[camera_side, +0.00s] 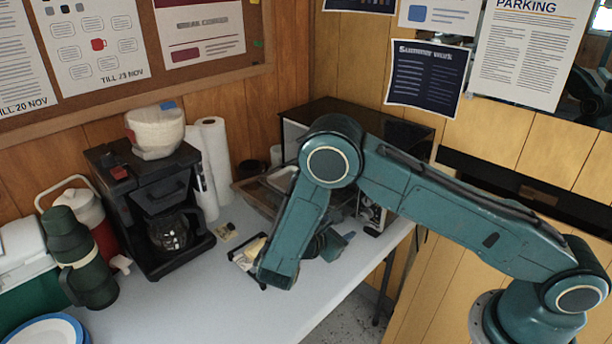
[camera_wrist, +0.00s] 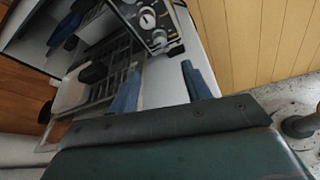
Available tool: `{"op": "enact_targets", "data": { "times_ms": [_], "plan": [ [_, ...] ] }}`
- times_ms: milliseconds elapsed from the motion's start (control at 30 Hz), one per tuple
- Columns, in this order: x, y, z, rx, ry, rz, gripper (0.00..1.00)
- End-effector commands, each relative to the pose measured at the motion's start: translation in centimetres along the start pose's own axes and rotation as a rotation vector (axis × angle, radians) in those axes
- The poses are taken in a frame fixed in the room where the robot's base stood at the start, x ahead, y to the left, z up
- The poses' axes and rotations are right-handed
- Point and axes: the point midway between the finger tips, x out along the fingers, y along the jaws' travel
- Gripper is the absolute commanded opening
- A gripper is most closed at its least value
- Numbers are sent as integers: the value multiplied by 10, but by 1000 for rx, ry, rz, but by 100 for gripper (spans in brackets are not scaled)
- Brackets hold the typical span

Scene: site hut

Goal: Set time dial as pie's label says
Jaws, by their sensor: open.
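In the wrist view, an appliance's control panel (camera_wrist: 160,28) shows at the top centre, with a round pale dial (camera_wrist: 147,18) and a second round control (camera_wrist: 158,38) below it. I cannot read their marks or tell which is the time dial. My gripper (camera_wrist: 161,66) is open and empty, its two blue-grey fingers apart and pointing towards the panel without visibly touching it. In the side view, the black-topped appliance (camera_side: 350,118) stands in the corner, its panel (camera_side: 372,215) partly hidden by my arm. I cannot make out the pie or its label.
A coffee maker (camera_side: 150,205), paper towel rolls (camera_side: 215,160) and a green flask (camera_side: 80,255) stand at the left. A rack (camera_wrist: 110,65) lies close to the panel. A small tray item (camera_side: 248,255) lies beside my arm. The front of the table (camera_side: 190,300) is clear.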

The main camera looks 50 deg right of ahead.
Motion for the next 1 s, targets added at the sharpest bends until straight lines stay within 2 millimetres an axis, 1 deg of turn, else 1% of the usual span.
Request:
{"op": "enact_targets", "data": {
  "times_ms": [167, 367, 1000],
  "plan": [
    [5, 0, 0, 1, 0, -2, 48],
    [21, 0, 0, 1, -1, -4, 48],
    [114, -1, 0, 2, 0, -5, 48]
  ]
}}
